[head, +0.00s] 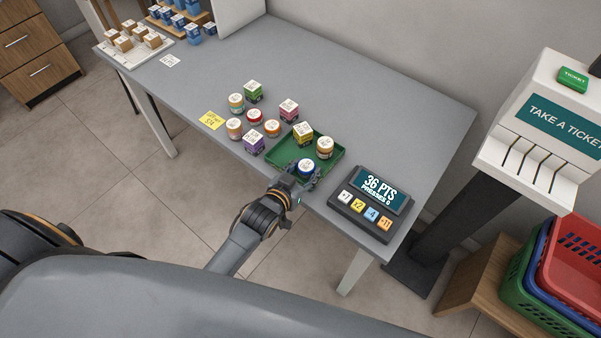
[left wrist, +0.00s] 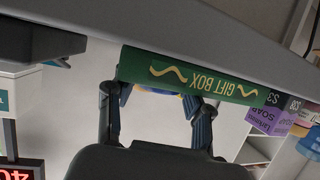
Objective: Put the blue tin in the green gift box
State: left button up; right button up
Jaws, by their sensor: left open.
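The green gift box (head: 332,169) is an open tray near the table's front edge. The blue tin (head: 306,167), with a white lid, is inside its front corner. A yellow box (head: 303,134) and a cream tin with a brown band (head: 324,148) are also in it. My left gripper (head: 301,178) is open at the box's front wall, its fingers close around the blue tin; contact is unclear. In the left wrist view, which is upside down, the lettered wall of the gift box (left wrist: 195,78) hides most of the tin between the fingers (left wrist: 157,98). My right gripper is not in view.
Several tins and small boxes stand left of the gift box, including a purple box (head: 253,142) and a red-lidded tin (head: 254,117). A points display (head: 369,203) with buttons stands close on the right. The far right of the table (head: 425,120) is clear.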

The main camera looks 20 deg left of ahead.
pick_arm(q)
jog(key=shift+s+d+f, duration=0.15)
jog(key=shift+s+f, duration=0.25)
jog(key=r+v, duration=0.1)
jog(key=v, duration=1.1)
jog(key=shift+w, duration=0.3)
jog(key=s+a+f+g+y, duration=0.1)
jog(key=s+f+g, duration=0.25)
jog(key=f, duration=0.85)
jog(key=s+a+f+g, duration=0.15)
jog(key=s+f, duration=0.35)
jog(key=f, duration=0.8)
jog(key=s+a+f+g, duration=0.2)
jog(key=s+f+g, duration=0.1)
jog(key=s+f, duration=0.5)
jog(key=s+a+f+g+y, duration=0.1)
jog(key=s+f+g, duration=0.3)
jog(key=s+f, duration=0.5)
jog(key=s+a, duration=0.1)
jog(key=s, duration=0.5)
jog(key=shift+s+a+f+g, duration=0.2)
jog(key=shift+s+a+g, duration=0.1)
